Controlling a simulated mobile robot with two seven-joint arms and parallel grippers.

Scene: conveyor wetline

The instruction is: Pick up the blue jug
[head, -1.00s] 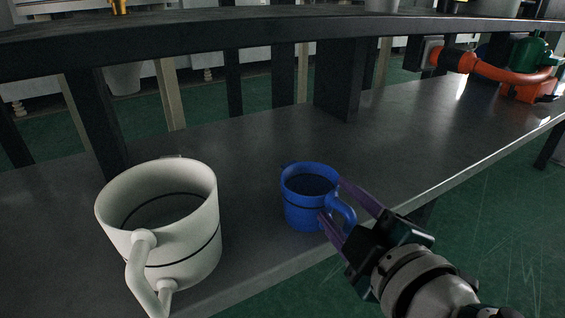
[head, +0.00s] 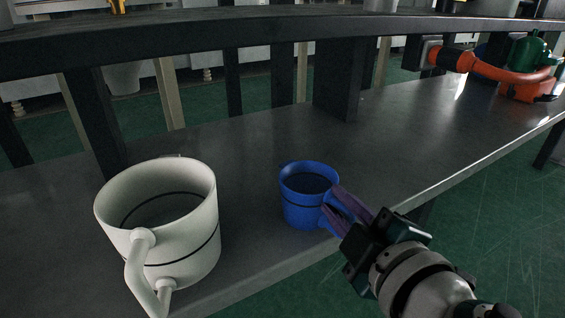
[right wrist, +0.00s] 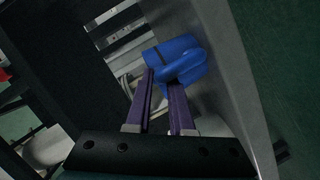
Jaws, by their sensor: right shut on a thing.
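The blue jug (head: 303,203) stands upright on the grey lower shelf (head: 250,160), near its front edge, with its handle toward the right. My right gripper (head: 336,206) reaches in from the lower right, and its purple fingers are shut on the jug's handle. In the right wrist view the blue jug (right wrist: 184,58) sits at the tips of the two fingers (right wrist: 163,82), with the handle between them. The fingers cover part of the handle in the head view. My left gripper is not in view.
A larger white jug (head: 160,225) stands on the shelf to the left, its handle toward the front. The upper shelf (head: 230,35) and dark posts (head: 340,80) are behind. An orange and green machine (head: 525,75) sits at the far right. The shelf's middle right is clear.

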